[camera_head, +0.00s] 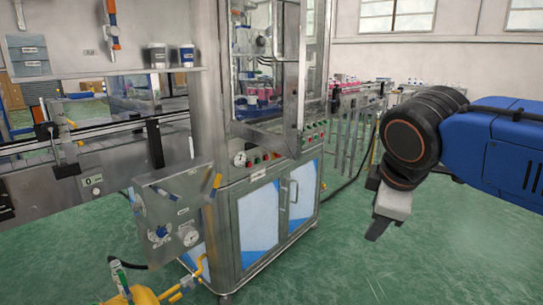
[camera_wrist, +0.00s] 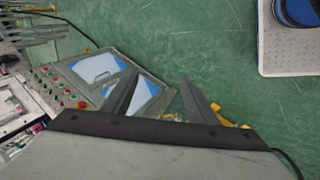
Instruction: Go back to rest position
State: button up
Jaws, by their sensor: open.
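My gripper (camera_head: 378,228) hangs at the right in the head view, below the black wrist joint of my blue arm, pointing down over the green floor. In the wrist view my gripper (camera_wrist: 158,88) shows two dark fingers spread apart with nothing between them. The crimping machine (camera_head: 262,215), a metal cabinet with blue and white door panels, stands to the left of my gripper, apart from it. The same cabinet (camera_wrist: 75,75) shows beyond the fingers in the wrist view.
The machine's upper glass door (camera_head: 291,85) stands ajar. A conveyor (camera_head: 95,190) runs at the left, and a yellow item (camera_head: 145,296) is at the bottom. A row of pink-topped items (camera_head: 350,86) stands behind. Green floor (camera_head: 440,260) is clear around my gripper.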

jog(key=s+d+f+m, duration=0.3)
jog(key=s+f+m, duration=0.2)
jog(key=f, duration=0.3)
jog(key=s+d+f+m+g+y, duration=0.1)
jog(key=s+d+f+m, duration=0.3)
jog(key=f+m, duration=0.4)
jog(key=shift+s+d+f, duration=0.25)
jog(key=shift+s+f, duration=0.35)
jog(key=shift+s, duration=0.15)
